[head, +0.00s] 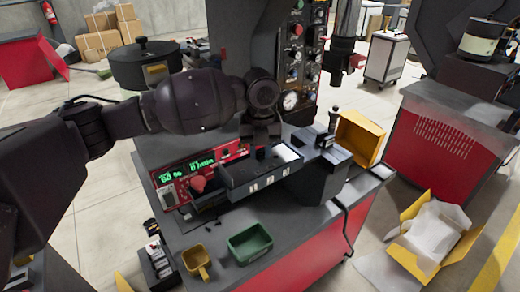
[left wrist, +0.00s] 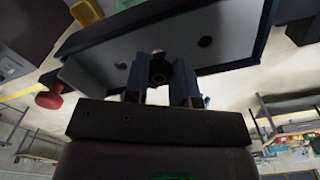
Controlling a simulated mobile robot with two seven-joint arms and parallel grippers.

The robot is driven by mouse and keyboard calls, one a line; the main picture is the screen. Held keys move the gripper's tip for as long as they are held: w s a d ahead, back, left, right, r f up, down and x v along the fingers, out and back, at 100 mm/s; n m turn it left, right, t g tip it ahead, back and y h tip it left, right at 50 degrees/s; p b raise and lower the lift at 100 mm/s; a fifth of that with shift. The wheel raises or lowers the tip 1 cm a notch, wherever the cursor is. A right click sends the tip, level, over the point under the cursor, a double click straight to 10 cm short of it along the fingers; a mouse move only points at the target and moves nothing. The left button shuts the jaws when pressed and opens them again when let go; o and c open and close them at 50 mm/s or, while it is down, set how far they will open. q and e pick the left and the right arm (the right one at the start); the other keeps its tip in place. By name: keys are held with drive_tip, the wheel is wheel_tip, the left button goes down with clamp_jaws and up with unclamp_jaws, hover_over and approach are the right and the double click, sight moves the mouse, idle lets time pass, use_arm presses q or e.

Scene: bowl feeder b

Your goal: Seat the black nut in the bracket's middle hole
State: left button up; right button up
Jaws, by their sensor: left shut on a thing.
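The bracket is a grey plate with dark edges and a row of holes (left wrist: 225,38); in the head view it appears to be the long dark grey piece with small white labels on its front (head: 235,183). My left gripper (left wrist: 160,88) is shut on the black nut (left wrist: 158,72), a small dark ring between the fingertips. The nut overlaps the plate between a hole on its left and one on its right. Whether it touches the plate or sits in a hole, I cannot tell. In the head view my left gripper (head: 262,140) is over the bracket, and the nut is hidden. My right gripper is not in view.
A red panel with green digits (head: 190,170) and a red button (head: 198,184) are left of the bracket. A green bin (head: 250,246) and yellow cup (head: 197,262) stand in front. A dark pot (head: 145,62) stands behind the arm. A yellow bin (head: 360,137) is to the right.

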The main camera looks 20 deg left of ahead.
use_arm(q)
drive_tip(key=shift+f, duration=0.8)
drive_tip(key=o, duration=1)
drive_tip(key=shift+r, duration=0.1)
wheel_tip(320, 180, up, 11)
drive_tip(key=shift+f+b, duration=0.15)
drive_tip(key=shift+b, duration=0.4)
